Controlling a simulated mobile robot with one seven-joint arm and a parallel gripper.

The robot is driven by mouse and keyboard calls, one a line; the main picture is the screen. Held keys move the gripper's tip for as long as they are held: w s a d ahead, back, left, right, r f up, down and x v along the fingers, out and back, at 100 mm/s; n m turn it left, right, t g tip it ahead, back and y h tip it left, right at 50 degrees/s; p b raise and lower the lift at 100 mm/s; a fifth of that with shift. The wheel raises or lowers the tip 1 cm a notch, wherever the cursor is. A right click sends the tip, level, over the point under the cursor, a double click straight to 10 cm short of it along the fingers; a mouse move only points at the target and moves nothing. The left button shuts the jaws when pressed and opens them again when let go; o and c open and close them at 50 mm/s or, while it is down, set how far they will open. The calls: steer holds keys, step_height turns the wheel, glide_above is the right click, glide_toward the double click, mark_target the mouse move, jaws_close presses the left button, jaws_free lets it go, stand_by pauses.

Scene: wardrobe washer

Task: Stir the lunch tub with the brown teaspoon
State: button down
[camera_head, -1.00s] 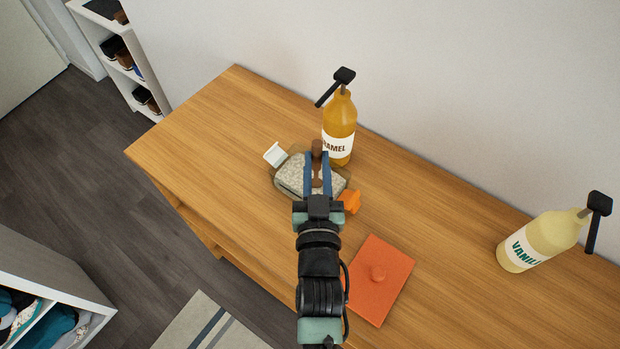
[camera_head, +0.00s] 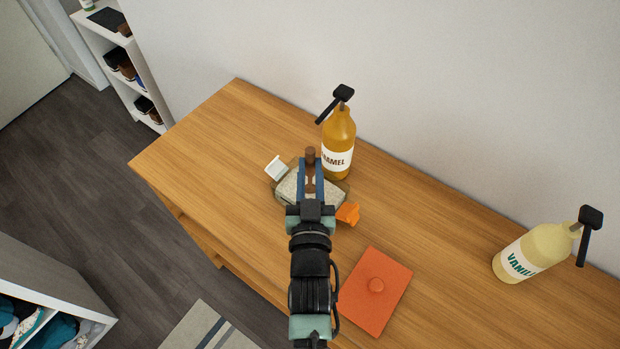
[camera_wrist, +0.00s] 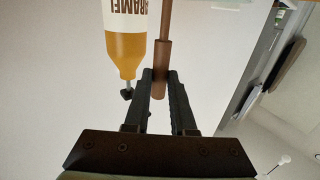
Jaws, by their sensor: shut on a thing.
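My gripper (camera_head: 311,178) is shut on the brown teaspoon (camera_head: 310,155), which stands roughly upright between its fingers. In the wrist view, the teaspoon (camera_wrist: 162,62) is a brown rod, thicker where the fingertips (camera_wrist: 160,85) hold it. The lunch tub (camera_head: 340,190) is on the wooden table under my gripper, with pale speckled contents, a white clip on its left and an orange clip on its right. The spoon's lower end is hidden by my gripper, so I cannot tell how deep it reaches. The tub is not clear in the wrist view.
A caramel bottle (camera_head: 338,140) with a black pump stands close behind the tub. An orange-red lid with a knob (camera_head: 390,300) lies on the table (camera_head: 220,130) at front right. A vanilla bottle (camera_head: 535,252) stands far right. The table's left part is clear.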

steer(key=shift+r+p, duration=2.6)
steer(key=shift+r, duration=0.6)
step_height(320, 180, up, 5)
steer(key=p, duration=0.4)
glide_above(310, 149)
steer(key=s, duration=0.2)
